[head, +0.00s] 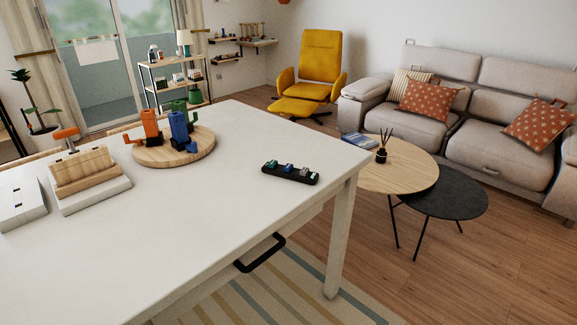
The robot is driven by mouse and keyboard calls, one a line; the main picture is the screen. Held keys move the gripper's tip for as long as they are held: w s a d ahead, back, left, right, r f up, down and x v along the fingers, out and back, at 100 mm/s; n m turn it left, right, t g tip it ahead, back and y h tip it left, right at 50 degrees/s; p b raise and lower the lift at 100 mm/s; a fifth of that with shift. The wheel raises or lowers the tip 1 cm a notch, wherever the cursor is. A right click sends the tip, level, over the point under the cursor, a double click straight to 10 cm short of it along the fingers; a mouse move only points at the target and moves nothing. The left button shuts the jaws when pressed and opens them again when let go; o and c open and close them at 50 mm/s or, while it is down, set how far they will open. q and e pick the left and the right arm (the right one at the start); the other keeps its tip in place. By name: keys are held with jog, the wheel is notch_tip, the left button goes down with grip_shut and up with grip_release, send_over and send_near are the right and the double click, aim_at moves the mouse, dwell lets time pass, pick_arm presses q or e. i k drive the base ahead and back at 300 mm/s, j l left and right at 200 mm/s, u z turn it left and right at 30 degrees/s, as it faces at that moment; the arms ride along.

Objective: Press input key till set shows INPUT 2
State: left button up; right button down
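Neither of my grippers is in the head view. I cannot make out a screen, any INPUT text or a labelled input key. A white low box (20,203) with small dark marks sits at the left edge of the white table (225,225) and is partly cut off by the frame. A black oblong holder (290,178) with several small green, blue and grey pieces lies near the table's right side. I cannot tell whether either of them carries the key.
A round wooden board (196,152) bears orange, blue and green objects. A slatted wooden piece on a white base (95,195) stands left of it, with an orange-topped item (66,133) behind. The table's middle and front are clear. Right are coffee tables (410,170) and a sofa (440,125).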

aim_at(288, 167)
jog(key=i+l, duration=0.15)
jog(key=l, duration=0.15)
jog(key=i+l+u, duration=0.15)
jog(key=i+l, duration=0.2)
jog(key=l, duration=0.3)
jog(key=i+l+u, duration=0.15)
jog(key=l, duration=0.2)
jog(key=i+l, duration=0.1)
jog(key=l, duration=0.2)
jog(key=i+l+u, duration=0.1)
jog(key=l, duration=0.25)
jog(key=i+l+u, duration=0.1)
jog(key=l, duration=0.3)
jog(key=i, duration=0.1)
